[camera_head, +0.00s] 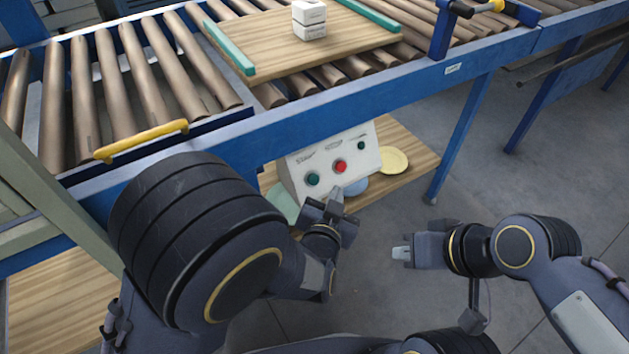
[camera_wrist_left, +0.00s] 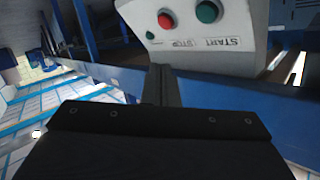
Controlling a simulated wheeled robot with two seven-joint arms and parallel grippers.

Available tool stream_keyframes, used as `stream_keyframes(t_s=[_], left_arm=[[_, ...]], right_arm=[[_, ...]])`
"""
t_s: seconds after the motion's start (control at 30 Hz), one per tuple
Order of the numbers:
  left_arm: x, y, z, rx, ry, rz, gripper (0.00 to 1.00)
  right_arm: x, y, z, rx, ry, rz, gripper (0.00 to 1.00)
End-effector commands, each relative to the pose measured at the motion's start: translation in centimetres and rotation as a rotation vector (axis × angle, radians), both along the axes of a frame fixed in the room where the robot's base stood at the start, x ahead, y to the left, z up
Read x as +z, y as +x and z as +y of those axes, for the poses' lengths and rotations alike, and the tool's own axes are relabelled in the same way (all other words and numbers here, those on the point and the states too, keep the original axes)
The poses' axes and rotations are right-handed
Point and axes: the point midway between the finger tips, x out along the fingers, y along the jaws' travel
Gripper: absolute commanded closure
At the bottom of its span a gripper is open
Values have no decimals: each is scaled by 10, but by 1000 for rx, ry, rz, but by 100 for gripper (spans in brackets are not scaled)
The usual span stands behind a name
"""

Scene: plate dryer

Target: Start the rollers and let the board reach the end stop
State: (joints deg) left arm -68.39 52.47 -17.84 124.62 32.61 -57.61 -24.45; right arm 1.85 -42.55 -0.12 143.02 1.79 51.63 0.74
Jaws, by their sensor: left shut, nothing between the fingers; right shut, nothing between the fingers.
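A pale control box (camera_head: 360,155) below the rail has a green button (camera_head: 312,179), a red button (camera_head: 340,166) and a small dark green one. My left gripper (camera_head: 338,194) is shut and empty just in front of the box, near the red button. In the left wrist view, the START label (camera_wrist_left: 222,43) shows beside the green button (camera_wrist_left: 208,11). My right gripper (camera_head: 400,253) is shut and empty, away from the box.
The blue conveyor rail (camera_head: 400,85) runs above the box. A yellow handle (camera_head: 142,141) sits on the rail at left. A wooden shelf (camera_head: 412,160) below holds a yellow plate (camera_head: 394,161) and other partly hidden plates. A blue leg (camera_head: 463,135) stands to the right.

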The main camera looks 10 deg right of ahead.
Motion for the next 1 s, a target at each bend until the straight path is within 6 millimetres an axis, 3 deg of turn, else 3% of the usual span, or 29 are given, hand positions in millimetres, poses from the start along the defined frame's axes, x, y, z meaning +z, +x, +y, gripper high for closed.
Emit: stream_keyframes(t_s=[0.1,0.5,1.0], left_arm=[[-14,15,7,5,2,2,100],[-36,54,20,3,0,1,100],[-37,59,22,1,2,1,100]], right_arm=[[-12,0,0,0,0,0,100],[-35,0,0,0,0,0,100],[-37,0,0,0,0,0,100]])
